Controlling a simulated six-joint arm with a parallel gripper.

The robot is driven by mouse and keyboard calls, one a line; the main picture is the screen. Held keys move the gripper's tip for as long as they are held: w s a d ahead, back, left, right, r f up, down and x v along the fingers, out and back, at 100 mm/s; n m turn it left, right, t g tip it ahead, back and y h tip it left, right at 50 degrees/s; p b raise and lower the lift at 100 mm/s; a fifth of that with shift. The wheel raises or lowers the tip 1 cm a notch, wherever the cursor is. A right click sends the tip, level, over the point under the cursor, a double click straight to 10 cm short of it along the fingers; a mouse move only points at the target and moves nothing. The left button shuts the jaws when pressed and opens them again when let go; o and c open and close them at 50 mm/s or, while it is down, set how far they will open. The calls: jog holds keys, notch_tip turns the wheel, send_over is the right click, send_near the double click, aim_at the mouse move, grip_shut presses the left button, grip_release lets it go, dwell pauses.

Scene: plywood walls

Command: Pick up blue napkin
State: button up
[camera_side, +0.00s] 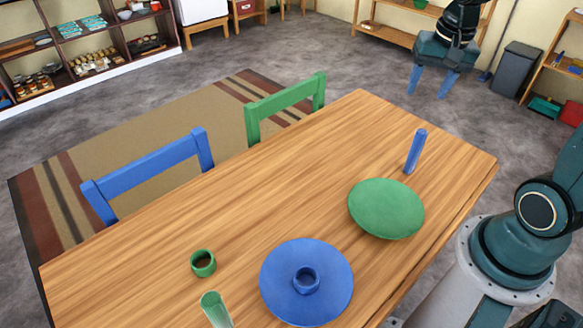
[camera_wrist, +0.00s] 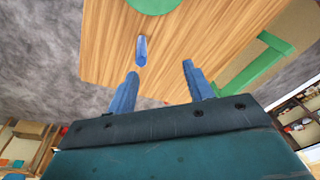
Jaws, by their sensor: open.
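The blue napkin (camera_side: 415,151) is a slim rolled shape at the far right end of the wooden table. In the wrist view the napkin (camera_wrist: 141,50) shows just beyond the left fingertip. My gripper (camera_side: 427,94) has two blue fingers, spread apart with nothing between them. In the side view it hangs above and behind the napkin, clear of it. In the wrist view my gripper (camera_wrist: 160,68) points toward the table end where the napkin is.
A green plate (camera_side: 386,208) lies near the napkin. A blue plate (camera_side: 275,285) carries a blue cup (camera_side: 306,281). A green cup (camera_side: 203,263) and a rolled green napkin (camera_side: 215,308) are farther left. Blue (camera_side: 150,168) and green (camera_side: 285,101) chairs line the far side. The table's middle is clear.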

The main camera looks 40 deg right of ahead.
aim_at(423, 131)
jog(key=d+f+m, duration=0.1)
jog(key=d+f, duration=0.1)
jog(key=d, duration=0.1)
jog(key=d+f+m+g, duration=0.1)
jog(key=d+f+m, duration=0.1)
jog(key=d+f, duration=0.1)
jog(key=w+d+f+m, duration=0.1)
jog(key=d+f+m, duration=0.1)
jog(key=d+f, duration=0.1)
jog(key=shift+f+g+y, duration=0.15)
jog(key=shift+g+y, duration=0.15)
jog(key=shift+y, duration=0.1)
jog(key=shift+f, duration=4.3)
jog(key=shift+f, duration=2.6)
jog(key=shift+c, duration=0.4)
jog(key=c, duration=1)
